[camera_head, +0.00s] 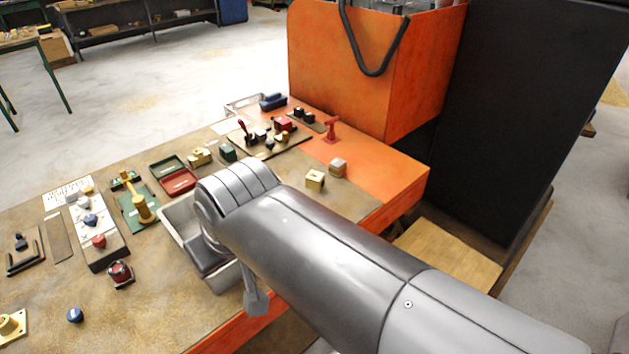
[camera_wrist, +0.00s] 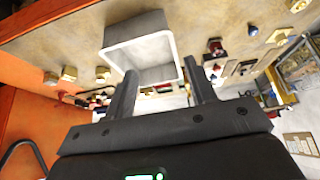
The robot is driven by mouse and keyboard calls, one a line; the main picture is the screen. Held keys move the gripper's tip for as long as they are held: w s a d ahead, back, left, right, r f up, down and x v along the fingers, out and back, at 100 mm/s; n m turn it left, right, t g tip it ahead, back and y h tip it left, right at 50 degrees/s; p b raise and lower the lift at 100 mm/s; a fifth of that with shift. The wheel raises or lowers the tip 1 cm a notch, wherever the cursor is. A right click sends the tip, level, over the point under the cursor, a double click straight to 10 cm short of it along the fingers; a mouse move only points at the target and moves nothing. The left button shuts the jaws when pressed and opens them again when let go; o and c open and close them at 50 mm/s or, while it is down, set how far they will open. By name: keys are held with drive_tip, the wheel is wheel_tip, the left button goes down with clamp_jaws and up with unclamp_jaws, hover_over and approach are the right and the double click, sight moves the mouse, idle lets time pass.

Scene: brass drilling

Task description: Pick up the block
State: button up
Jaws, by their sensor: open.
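Two small blocks stand on the right part of the bench: a brass-coloured block (camera_head: 315,179) and a duller tan one (camera_head: 338,167) just behind it, on the orange surface. I cannot tell which is the task's block. In the wrist view, small gold-coloured pieces show at the left, one of them a gold block (camera_wrist: 103,74).
Left of the tray are a green stand with a brass post (camera_head: 142,207), a red button unit (camera_head: 120,273) and a blue knob (camera_head: 75,315). Behind are open green and red boxes (camera_head: 178,181). A tall orange housing (camera_head: 350,70) bounds the back right.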

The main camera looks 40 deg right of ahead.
drive_tip(key=shift+o, duration=0.3)
drive_tip(key=shift+o, duration=1.3)
